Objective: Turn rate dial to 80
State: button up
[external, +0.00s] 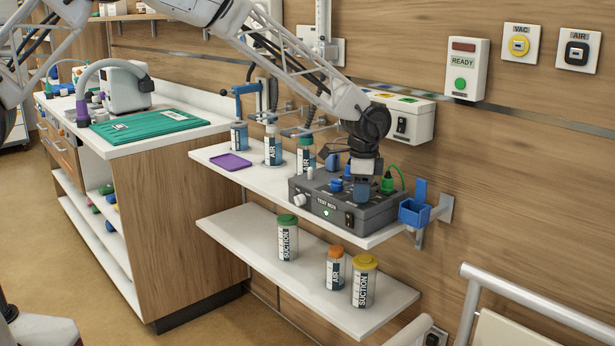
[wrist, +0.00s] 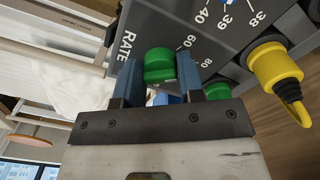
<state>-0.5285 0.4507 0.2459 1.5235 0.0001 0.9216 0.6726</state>
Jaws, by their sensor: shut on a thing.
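The rate dial (wrist: 160,62) is a green knob beside the printed word RATE in the wrist view. Scale numbers, 60 and 80 among them, are printed on the panel to its right. A light mark shows low on the knob, but I cannot tell which number it points to. My gripper (wrist: 161,78) is shut on the dial, with one blue finger on each side. In the external view my gripper (external: 364,192) points down onto the grey test box (external: 322,208), and the arm hides the dial there.
The box stands on a white wall shelf (external: 250,178) with several labelled bottles and a purple tray (external: 230,161) to its left. A blue holder (external: 414,211) is at the right end. In the wrist view a yellow connector (wrist: 272,66) sits close to the dial.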

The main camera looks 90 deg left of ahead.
jog(key=shift+m, duration=1.3)
jog(key=o, duration=0.9)
jog(key=shift+r, duration=0.1)
jog(key=shift+r, duration=3.85)
